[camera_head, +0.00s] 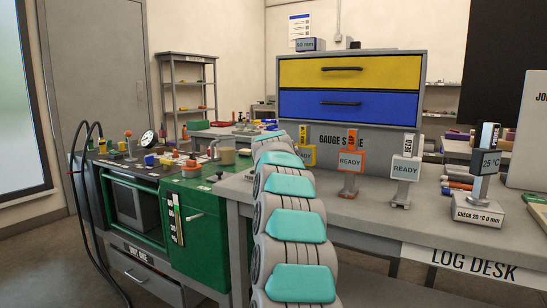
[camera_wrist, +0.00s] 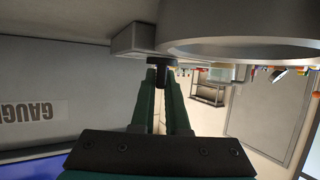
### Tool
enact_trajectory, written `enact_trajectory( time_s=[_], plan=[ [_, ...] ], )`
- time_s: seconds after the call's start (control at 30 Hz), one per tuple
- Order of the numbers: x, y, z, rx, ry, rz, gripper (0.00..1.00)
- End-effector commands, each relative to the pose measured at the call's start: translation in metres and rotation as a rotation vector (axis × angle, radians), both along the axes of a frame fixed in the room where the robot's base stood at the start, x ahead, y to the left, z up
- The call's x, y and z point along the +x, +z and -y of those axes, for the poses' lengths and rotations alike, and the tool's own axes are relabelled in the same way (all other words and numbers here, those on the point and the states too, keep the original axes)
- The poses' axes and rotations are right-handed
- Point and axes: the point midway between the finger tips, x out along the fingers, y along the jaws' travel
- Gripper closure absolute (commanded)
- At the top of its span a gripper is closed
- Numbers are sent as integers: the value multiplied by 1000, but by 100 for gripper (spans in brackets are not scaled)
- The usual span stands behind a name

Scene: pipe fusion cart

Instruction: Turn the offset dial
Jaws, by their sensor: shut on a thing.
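In the wrist view, my gripper (camera_wrist: 157,80) has its two dark green fingers closed around a small dark knob (camera_wrist: 159,63). The knob stands out from a grey block beside a large pale grey rounded body. This knob appears to be the offset dial, but no marking on it can be read. In the head view my arm reaches away toward the grey cabinet, and its teal-padded links hide my gripper and the knob.
The gauge cabinet (camera_head: 350,51) has a yellow and a blue drawer. A green cart (camera_head: 197,235) stands left.

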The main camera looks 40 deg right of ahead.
Motion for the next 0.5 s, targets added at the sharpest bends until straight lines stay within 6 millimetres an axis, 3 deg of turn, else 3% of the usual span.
enact_trajectory(
  time_s=[0.17,0.2,0.43,0.5],
  plan=[
    [0,0,0,0,-1,0,100],
    [0,0,0,-1,-1,1,83],
    [0,0,0,0,-1,0,57],
    [0,0,0,0,-1,0,57]
  ],
)
